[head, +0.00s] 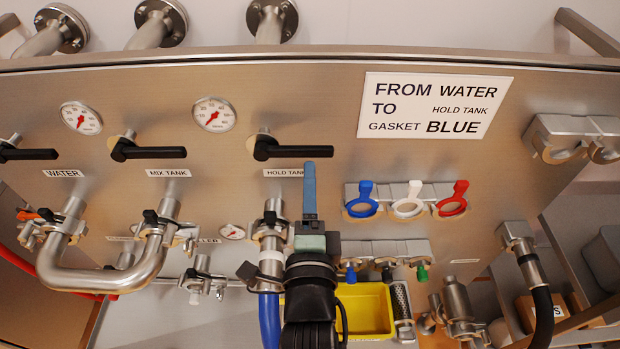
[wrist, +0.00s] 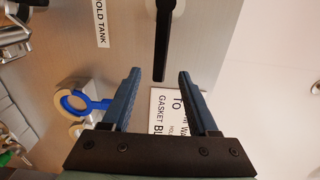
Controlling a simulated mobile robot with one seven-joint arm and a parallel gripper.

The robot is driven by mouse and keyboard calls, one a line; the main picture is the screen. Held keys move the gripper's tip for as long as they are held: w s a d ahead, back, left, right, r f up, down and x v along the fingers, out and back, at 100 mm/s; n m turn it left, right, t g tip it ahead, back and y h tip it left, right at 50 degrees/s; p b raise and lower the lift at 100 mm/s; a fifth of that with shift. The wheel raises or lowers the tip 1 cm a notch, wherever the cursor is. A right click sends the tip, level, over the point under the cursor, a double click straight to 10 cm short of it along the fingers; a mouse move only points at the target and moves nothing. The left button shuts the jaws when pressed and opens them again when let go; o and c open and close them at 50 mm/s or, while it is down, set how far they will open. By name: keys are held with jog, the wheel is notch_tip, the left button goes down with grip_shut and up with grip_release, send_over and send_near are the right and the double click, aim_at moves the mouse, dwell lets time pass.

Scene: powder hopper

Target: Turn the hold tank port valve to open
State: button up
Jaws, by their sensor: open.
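The hold tank port valve has a black lever handle (head: 290,151) that lies level, pointing right from its pivot, above the HOLD TANK label (head: 283,172). My gripper (head: 309,168) is below the handle's free end in the head view, its fingers seen edge-on, pointing up. In the wrist view my gripper (wrist: 160,74) is open and empty, with two blue fingers apart. There the handle (wrist: 163,40) reaches down so that its free end shows between the fingertips. I cannot tell whether a finger touches it. The label (wrist: 101,24) also shows in the wrist view.
Similar level black levers sit at MIX TANK (head: 148,151) and WATER (head: 27,154). A white sign (head: 435,105) is right of the handle. Blue (head: 361,199), white (head: 408,200) and red (head: 452,198) ring gaskets hang below it. A yellow bin (head: 362,310) is low behind my arm.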

aim_at(309, 156)
jog(key=w, duration=0.8)
jog(key=shift+w+b, duration=0.2)
jog(key=shift+b, duration=0.15)
grip_shut()
